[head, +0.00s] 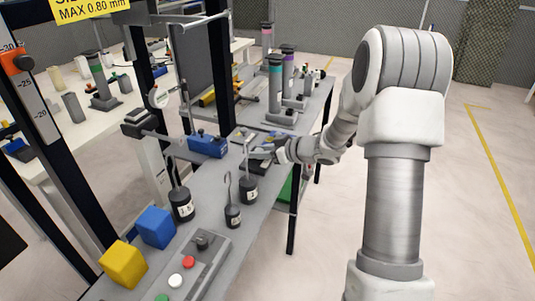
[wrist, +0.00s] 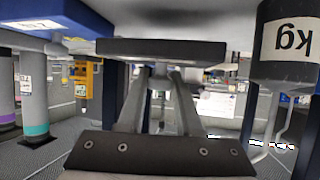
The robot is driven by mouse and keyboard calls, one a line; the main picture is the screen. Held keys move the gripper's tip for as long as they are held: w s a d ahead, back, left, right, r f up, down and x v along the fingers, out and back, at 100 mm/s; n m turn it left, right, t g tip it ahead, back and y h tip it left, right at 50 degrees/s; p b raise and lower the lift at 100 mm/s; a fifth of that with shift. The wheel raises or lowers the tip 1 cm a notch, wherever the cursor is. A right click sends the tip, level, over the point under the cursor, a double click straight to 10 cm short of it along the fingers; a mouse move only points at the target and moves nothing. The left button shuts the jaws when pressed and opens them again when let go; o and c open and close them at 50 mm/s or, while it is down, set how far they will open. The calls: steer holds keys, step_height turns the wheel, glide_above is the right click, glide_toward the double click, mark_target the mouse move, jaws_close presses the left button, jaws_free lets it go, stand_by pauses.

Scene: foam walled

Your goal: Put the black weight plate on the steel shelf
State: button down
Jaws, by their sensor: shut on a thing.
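My gripper (head: 262,151) is low over the long grey steel-looking surface (head: 212,238), just behind a hooked black weight. In the wrist view, its two grey fingers (wrist: 160,100) reach to a flat black slab (wrist: 160,49), seen edge-on across their tips. The slab looks like the black weight plate, and the gripper is shut on it. I cannot tell whether the plate touches the surface. No separate steel shelf can be made out for certain.
Hooked black weights (head: 182,206) (head: 232,216) (head: 249,189) stand close to the gripper; one labelled kg (wrist: 288,40) is at the wrist view's right. Banded grey cylinders (head: 275,90) stand behind. Free floor lies right.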

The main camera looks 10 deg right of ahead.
mark_target(267, 161)
steer(key=shift+w+f+b, duration=0.1)
steer(key=shift+f+b, duration=0.75)
steer(key=shift+f, duration=0.95)
steer(key=shift+f, duration=0.1)
steer(key=c, duration=0.6)
jaws_free()
steer(key=shift+f, duration=0.2)
steer(key=shift+r, duration=0.25)
steer(key=p+v, duration=0.3)
steer(key=v, duration=0.9)
steer(key=shift+f, duration=0.15)
